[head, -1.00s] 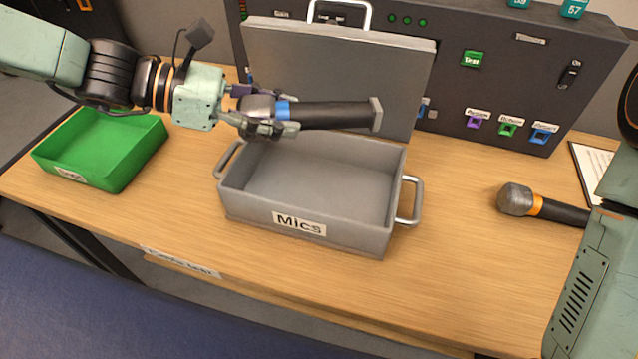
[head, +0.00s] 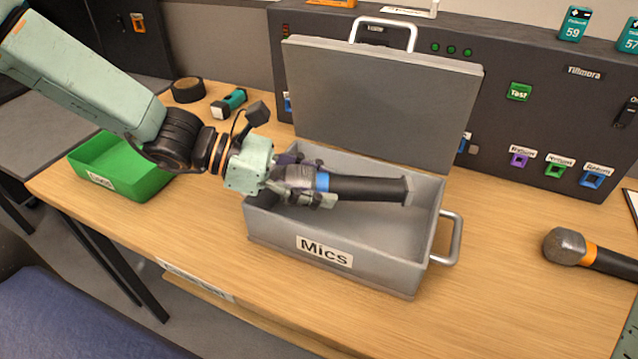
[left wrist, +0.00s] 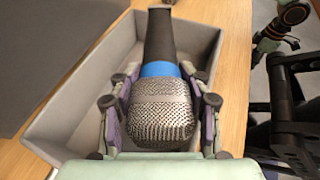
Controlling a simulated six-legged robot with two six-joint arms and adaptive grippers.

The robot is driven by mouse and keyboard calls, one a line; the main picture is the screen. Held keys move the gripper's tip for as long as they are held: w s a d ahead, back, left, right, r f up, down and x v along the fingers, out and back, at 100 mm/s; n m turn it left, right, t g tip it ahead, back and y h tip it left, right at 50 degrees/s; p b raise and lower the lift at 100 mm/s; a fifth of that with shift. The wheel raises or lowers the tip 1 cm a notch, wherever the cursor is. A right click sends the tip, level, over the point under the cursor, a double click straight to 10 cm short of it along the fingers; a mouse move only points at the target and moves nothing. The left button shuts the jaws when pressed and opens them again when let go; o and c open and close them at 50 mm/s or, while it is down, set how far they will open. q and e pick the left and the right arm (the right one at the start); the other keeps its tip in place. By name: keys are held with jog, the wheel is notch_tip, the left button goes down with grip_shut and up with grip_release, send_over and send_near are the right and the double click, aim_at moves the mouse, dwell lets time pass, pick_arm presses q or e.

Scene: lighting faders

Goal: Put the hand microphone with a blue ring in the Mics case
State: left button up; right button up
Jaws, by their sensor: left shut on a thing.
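The hand microphone with a blue ring (head: 365,188) has a grey mesh head and a black handle. My left gripper (head: 305,185) is shut on its head end and holds it lying level, handle pointing right, over or just inside the open Mics case (head: 325,270). In the left wrist view, the mesh head (left wrist: 160,112) sits between the two fingers, with the grey case (left wrist: 75,130) around and below. The case is a grey box with a "Mics" label and a raised lid (head: 380,105). I cannot tell if the microphone touches the case floor. My right gripper is not in view.
A microphone with an orange ring (head: 590,252) lies at the right of the table. A green tray (head: 120,180) stands at the left. A dark panel (head: 545,130) with coloured sockets stands behind. A tape roll (head: 187,90) and a teal-and-black item (head: 229,103) lie at the back left.

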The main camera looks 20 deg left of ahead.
pick_arm(q)
jog(key=shift+s+a+f, duration=0.15)
jog(key=shift+s+a, duration=0.1)
jog(key=shift+a, duration=0.2)
jog(key=shift+f+b, duration=0.1)
jog(key=shift+b, duration=0.2)
jog(key=shift+w+d+f+b, duration=0.2)
jog(key=shift+d+f+b, duration=0.1)
jog(key=shift+d+f, duration=0.05)
jog(key=o, duration=1.2)
jog(key=shift+s+a+r, duration=0.1)
jog(key=shift+s+a, duration=0.05)
jog(key=shift+a, duration=0.15)
jog(key=shift+o, duration=1.2)
jog(key=shift+d, duration=0.25)
jog(key=shift+a, duration=0.1)
